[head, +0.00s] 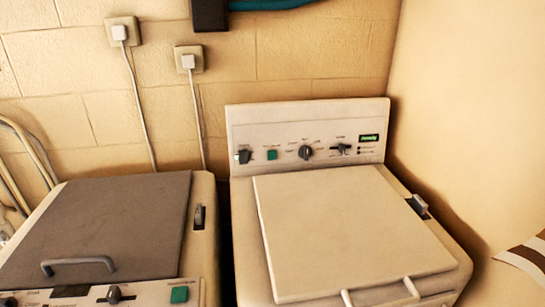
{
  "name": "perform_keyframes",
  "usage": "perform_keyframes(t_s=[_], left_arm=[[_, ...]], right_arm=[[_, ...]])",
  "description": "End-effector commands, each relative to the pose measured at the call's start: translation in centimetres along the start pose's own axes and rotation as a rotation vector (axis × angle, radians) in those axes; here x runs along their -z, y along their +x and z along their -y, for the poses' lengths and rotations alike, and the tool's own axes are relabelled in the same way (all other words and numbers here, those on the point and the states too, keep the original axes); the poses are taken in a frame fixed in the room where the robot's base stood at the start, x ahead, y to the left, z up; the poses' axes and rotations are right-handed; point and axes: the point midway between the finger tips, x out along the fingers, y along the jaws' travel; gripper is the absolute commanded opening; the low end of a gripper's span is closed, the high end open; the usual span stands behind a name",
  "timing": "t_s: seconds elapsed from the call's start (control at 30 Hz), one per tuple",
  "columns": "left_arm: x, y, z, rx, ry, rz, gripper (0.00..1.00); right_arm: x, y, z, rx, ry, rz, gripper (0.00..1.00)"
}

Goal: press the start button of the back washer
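Two washers stand side by side by the wall. The right washer (247,235) is cream, with its white lid (345,230) shut. Its upright control panel (300,122) at the rear has a green square button (272,155), a dark switch (243,156), a round knob (305,152), a slider and a lit green display (370,138). The left washer (205,238) has a grey lid (110,225), shut, and a front panel with another green square button (180,294), partly cut by the frame edge. Neither gripper is in view.
Two wall sockets (124,32) (189,60) have white cables hanging behind the washers. A narrow gap separates the machines. A plain wall (470,130) stands close on the right. A striped cloth (528,257) lies at the right edge. Pipes show at far left.

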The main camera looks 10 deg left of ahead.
Motion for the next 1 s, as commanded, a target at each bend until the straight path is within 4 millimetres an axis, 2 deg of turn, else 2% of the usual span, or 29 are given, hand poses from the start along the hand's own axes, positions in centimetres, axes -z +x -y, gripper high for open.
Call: perform_keyframes(t_s=[0.03,0.3,1.0], left_arm=[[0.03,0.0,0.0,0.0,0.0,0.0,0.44],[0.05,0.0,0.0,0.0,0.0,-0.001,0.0],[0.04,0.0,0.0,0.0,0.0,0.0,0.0]], right_arm=[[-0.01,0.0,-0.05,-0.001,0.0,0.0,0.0],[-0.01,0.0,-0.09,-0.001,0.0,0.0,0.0],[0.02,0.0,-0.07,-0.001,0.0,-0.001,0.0]])
